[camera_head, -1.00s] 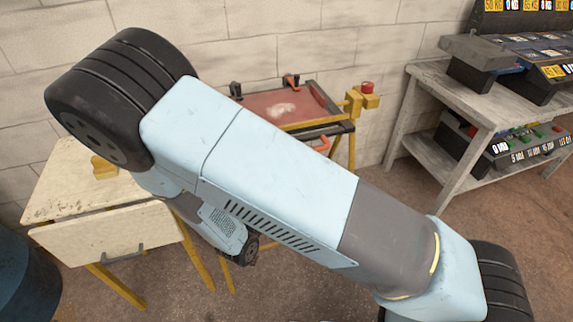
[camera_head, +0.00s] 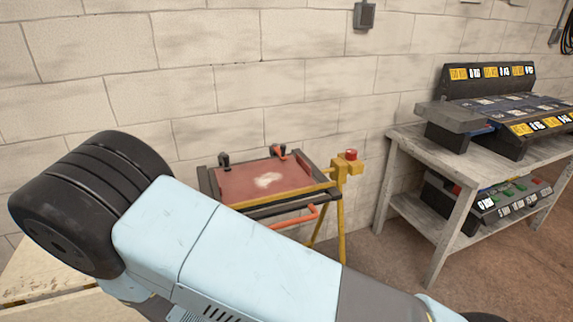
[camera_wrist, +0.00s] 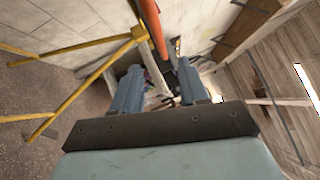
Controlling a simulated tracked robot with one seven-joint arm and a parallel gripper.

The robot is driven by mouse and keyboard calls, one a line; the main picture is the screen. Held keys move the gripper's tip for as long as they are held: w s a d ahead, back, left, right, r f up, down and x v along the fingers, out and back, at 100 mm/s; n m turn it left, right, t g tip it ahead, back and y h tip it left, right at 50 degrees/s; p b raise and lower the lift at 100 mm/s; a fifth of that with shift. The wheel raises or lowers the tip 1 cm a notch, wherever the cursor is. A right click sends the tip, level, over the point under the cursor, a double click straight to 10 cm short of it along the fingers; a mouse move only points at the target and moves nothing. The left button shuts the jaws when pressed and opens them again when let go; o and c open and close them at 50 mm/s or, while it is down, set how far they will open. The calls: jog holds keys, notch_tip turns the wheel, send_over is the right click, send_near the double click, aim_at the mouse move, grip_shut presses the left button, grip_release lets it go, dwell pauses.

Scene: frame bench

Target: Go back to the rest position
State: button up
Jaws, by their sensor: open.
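My gripper (camera_wrist: 158,82) shows in the wrist view with its two blue-grey fingers apart. I see nothing clearly held between them, though the space beyond is cluttered and dark. In the head view my pale blue arm crosses the lower left and middle, and my gripper is out of sight below or behind it. The red-topped frame bench (camera_head: 240,186) stands behind the arm against the wall.
An orange bar (camera_wrist: 152,28) and yellow legs (camera_wrist: 70,47) are close to the fingers in the wrist view. A grey shelf bench (camera_head: 410,150) with control consoles stands at the right. A pale tabletop (camera_head: 35,275) lies at the lower left.

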jog(key=w+d+r+m+g+h, duration=0.2)
jog(key=d+r+m+g, duration=0.6)
jog(key=d+m, duration=0.35)
jog(key=w+d+r+m+g+h, duration=0.2)
jog(key=d+r+m+g, duration=0.7)
jog(key=d+m, duration=0.3)
jog(key=s+d+r+m+t+y, duration=0.2)
jog(key=s+d+r+m+y, duration=0.3)
jog(key=r+m, duration=0.3)
jog(key=s+d+r+m+t+y, duration=0.1)
jog(key=s+d+r+m+y, duration=0.4)
jog(key=r+m, duration=0.4)
jog(key=m+y, duration=0.1)
jog(key=m, duration=0.6)
jog(key=shift+s+d+t, duration=0.4)
dwell(0.9)
